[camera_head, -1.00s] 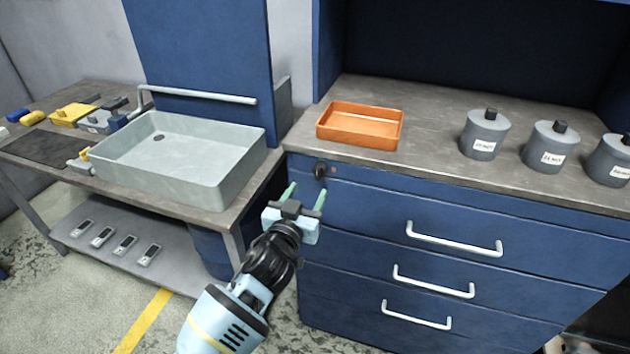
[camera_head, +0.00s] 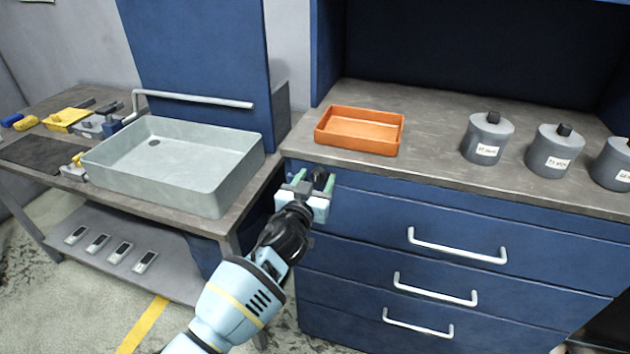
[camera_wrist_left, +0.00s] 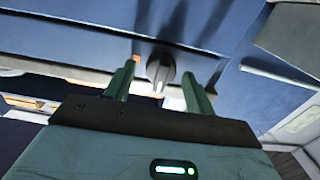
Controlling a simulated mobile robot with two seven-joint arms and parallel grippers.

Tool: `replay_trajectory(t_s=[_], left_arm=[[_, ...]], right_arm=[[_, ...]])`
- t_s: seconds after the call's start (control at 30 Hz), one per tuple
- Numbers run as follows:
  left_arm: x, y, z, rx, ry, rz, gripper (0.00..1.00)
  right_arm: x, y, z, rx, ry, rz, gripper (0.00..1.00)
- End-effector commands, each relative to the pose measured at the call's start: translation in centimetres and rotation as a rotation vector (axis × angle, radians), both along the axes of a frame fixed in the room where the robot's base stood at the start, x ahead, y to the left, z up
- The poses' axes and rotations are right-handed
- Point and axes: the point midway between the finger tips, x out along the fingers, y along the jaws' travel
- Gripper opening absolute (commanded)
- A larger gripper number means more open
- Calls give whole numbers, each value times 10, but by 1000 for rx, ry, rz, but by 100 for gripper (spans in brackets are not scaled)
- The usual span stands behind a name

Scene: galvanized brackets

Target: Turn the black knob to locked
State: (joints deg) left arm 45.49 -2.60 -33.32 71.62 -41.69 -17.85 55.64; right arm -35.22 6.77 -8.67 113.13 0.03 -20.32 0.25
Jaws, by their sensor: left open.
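The black knob (camera_head: 319,173) sits on the upper left corner of the blue drawer cabinet's top drawer front. In the head view it is partly hidden by my left gripper (camera_head: 312,183). The left wrist view shows the knob (camera_wrist_left: 160,70) with a pale stripe, between the two green fingertips. My left gripper (camera_wrist_left: 157,82) is open, one finger on each side of the knob, with gaps visible on both sides. I cannot tell how far the fingertips reach along the knob. My right gripper is not in view.
An orange tray (camera_head: 360,131) stands on the countertop above the knob. Several grey lidded jars (camera_head: 487,137) stand to its right. The drawers have white handles (camera_head: 457,246). A grey sink basin (camera_head: 175,167) is on the left bench.

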Motion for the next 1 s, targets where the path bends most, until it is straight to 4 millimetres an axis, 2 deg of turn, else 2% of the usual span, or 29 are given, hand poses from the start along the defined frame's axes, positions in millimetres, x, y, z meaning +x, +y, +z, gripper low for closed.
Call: replay_trajectory(t_s=[0.2,0.53,0.57,0.77,1.0], left_arm=[[0,0,0,0,-1,0,54],[0,0,0,0,0,0,12],[0,0,0,0,0,0,11],[0,0,0,13,-4,0,11],[0,0,0,106,-34,1,11]], right_arm=[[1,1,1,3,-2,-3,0],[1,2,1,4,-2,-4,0],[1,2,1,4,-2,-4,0],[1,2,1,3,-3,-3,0],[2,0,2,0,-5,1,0]])
